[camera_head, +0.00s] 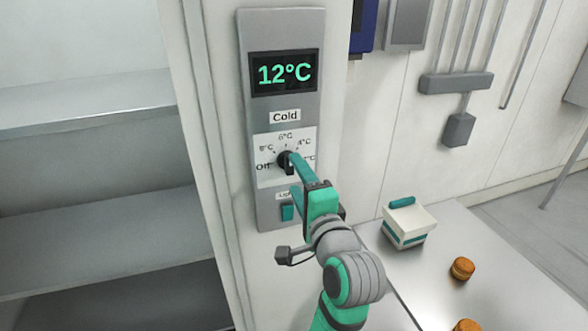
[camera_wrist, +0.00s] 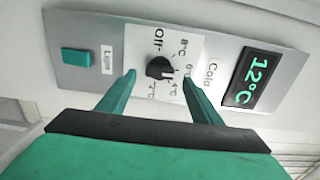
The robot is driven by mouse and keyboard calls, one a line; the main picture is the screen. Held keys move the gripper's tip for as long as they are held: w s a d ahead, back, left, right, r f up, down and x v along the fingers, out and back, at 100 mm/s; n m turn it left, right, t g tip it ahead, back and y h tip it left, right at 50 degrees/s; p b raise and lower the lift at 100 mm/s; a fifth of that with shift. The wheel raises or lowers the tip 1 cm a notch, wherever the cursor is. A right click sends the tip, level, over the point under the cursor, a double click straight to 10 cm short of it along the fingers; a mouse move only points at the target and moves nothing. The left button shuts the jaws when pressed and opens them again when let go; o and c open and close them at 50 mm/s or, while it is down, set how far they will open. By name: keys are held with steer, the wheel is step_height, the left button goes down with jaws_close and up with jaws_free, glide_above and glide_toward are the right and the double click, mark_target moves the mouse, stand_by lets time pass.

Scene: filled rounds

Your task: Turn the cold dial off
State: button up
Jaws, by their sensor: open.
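The cold dial (camera_head: 284,160) is a small black knob on a white scale plate in the grey wall panel, under a "Cold" label. It also shows in the wrist view (camera_wrist: 160,68). The scale has Off at the left and several temperature marks round to the right. I cannot tell surely where the pointer stands. The display (camera_head: 284,73) above reads 12°C in green. My gripper (camera_wrist: 159,76) is open, with one green finger on each side of the dial in the wrist view. It holds nothing, and I cannot tell whether a finger touches the knob. In the head view my gripper (camera_head: 295,173) partly covers the dial.
A green light switch (camera_head: 287,212) sits below the dial on the same panel. Empty grey shelves (camera_head: 90,100) stand at the left. At the right, a table (camera_head: 510,290) bears a white and teal box (camera_head: 408,226) and round orange-brown items (camera_head: 462,268).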

mark_target(291, 167)
steer(key=shift+x, duration=2.35)
steer(key=c, duration=1.1)
steer(key=shift+o, duration=0.2)
steer(key=shift+d, duration=0.2)
steer(key=shift+a, duration=0.1)
